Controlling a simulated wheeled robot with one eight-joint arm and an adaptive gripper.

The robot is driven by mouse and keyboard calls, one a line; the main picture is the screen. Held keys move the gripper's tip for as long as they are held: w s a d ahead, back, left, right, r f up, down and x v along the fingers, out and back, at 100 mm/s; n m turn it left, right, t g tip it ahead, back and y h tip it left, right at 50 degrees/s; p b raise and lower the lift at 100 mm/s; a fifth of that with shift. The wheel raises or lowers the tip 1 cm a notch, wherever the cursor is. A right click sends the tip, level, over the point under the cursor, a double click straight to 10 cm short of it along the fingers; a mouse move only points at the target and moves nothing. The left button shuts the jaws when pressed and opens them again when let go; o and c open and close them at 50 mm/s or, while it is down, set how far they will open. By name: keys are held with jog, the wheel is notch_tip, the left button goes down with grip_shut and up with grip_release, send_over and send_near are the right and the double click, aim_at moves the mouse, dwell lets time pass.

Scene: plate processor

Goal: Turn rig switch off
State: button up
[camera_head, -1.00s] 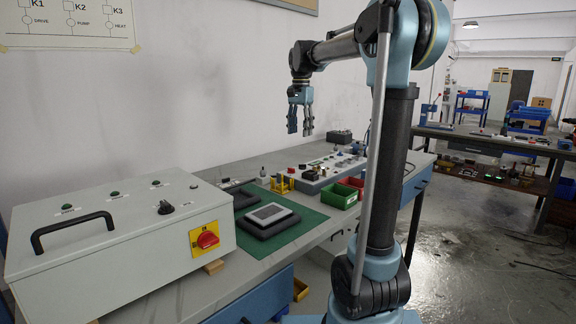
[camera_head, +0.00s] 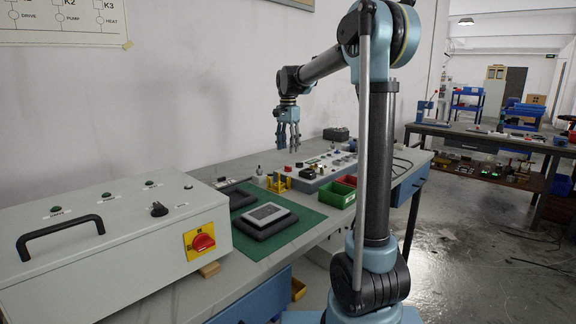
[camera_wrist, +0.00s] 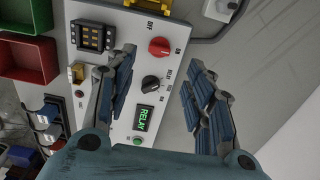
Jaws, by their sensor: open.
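The control panel (camera_wrist: 130,120) lies below my gripper in the wrist view; it also shows on the bench in the head view (camera_head: 318,174). I cannot tell which way the red knob points. My gripper (camera_wrist: 161,58) is open and empty, its fingers on either side of the red knob in that view. In the head view my gripper (camera_head: 288,147) hangs above the bench, apart from the panel.
A grey box (camera_head: 110,240) with a red switch (camera_head: 203,242) on a yellow plate stands at left. A green mat (camera_head: 305,224) bears a dark block with a light plate. Red (camera_wrist: 27,59) and green bins (camera_wrist: 25,18) lie beside the panel.

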aim_at(288, 169)
notch_tip(288, 169, down, 8)
jog(key=shift+r, duration=0.15)
jog(key=shift+c, duration=0.5)
jog(key=c, duration=1)
